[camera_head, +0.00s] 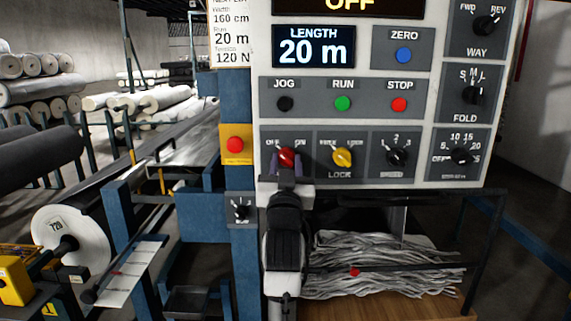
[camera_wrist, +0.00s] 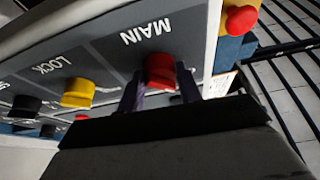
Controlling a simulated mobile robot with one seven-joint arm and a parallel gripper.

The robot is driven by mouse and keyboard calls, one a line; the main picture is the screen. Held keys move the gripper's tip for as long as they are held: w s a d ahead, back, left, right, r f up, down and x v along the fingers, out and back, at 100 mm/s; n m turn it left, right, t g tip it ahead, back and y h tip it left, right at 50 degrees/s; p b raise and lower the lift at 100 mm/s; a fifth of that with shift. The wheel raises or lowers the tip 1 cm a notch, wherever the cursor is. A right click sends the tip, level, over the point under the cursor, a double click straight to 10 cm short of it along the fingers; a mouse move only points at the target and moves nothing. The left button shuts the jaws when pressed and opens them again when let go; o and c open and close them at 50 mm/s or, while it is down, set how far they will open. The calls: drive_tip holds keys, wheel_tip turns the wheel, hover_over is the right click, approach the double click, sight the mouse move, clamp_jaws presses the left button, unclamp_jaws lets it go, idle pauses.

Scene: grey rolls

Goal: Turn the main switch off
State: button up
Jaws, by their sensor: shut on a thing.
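The main switch (camera_head: 287,155) is a red knob at the lower left of the control panel, with OFF and ON marks above it, partly covered by my gripper. In the wrist view the red main switch (camera_wrist: 159,70) sits under the word MAIN. My gripper (camera_head: 287,163) has its two dark fingers on either side of the red knob and is shut on it; the fingers also show in the wrist view (camera_wrist: 160,88). The display at the top of the panel (camera_head: 350,5) reads OFF. The exact knob angle is hard to tell.
A yellow LOCK knob (camera_head: 342,157) is just right of the main switch, then a black speed knob (camera_head: 397,157). A red button on a yellow plate (camera_head: 235,144) is close on the left. Below the panel lies a heap of grey strips (camera_head: 380,262).

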drive_tip(key=shift+n, duration=0.7)
drive_tip(key=o, duration=1)
drive_tip(key=b+v, duration=0.1)
drive_tip(key=v, duration=0.6)
drive_tip(key=b+v, duration=0.2)
drive_tip(key=v, duration=0.4)
drive_tip(key=shift+s+d+f, duration=0.2)
drive_tip(key=shift+s, duration=0.15)
